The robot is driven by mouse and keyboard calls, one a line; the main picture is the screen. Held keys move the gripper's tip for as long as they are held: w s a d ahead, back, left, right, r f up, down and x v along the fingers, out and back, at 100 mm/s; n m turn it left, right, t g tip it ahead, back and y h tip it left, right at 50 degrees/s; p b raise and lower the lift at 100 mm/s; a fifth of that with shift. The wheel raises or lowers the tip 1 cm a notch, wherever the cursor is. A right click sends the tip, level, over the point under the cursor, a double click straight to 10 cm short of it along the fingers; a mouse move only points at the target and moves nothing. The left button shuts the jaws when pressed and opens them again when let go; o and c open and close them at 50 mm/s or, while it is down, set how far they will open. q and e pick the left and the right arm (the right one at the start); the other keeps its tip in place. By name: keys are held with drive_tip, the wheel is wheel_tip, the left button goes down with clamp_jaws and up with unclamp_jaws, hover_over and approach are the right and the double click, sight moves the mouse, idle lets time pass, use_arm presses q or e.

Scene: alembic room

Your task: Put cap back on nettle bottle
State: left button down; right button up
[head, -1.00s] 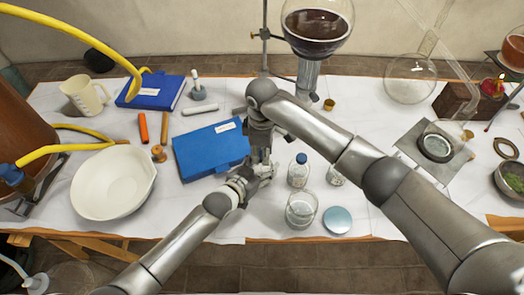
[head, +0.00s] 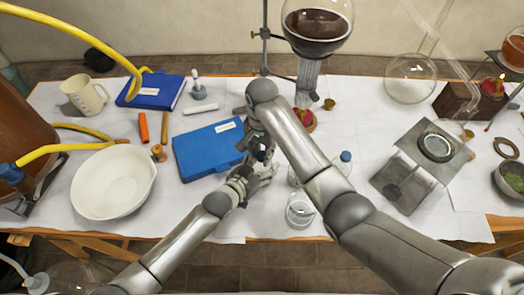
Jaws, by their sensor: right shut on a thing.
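My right gripper (head: 262,151) points down just right of the blue book. It is shut on a small dark bluish thing between its fingers, which looks like a cap but is mostly hidden. My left gripper (head: 259,175) comes up from the lower left, with its fingers close below and beside the right one. What lies between the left fingers is hidden, and I cannot tell how far they are shut. A small bottle with a blue cap (head: 346,156) stands right of my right forearm. No label can be read, so I cannot tell which bottle is the nettle one.
A blue book (head: 205,152) lies left of the grippers. A clear glass vessel (head: 299,213) stands near the front edge, beside my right arm. A white bowl (head: 108,182) is at the left. A flask of dark liquid (head: 317,28) stands behind, above a red burner (head: 303,119).

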drive_tip(key=m, duration=0.4)
drive_tip(key=o, duration=0.7)
drive_tip(key=shift+c, duration=0.2)
drive_tip(key=shift+r, duration=0.1)
drive_tip(key=shift+r, duration=2.2)
drive_tip(key=shift+c, duration=0.3)
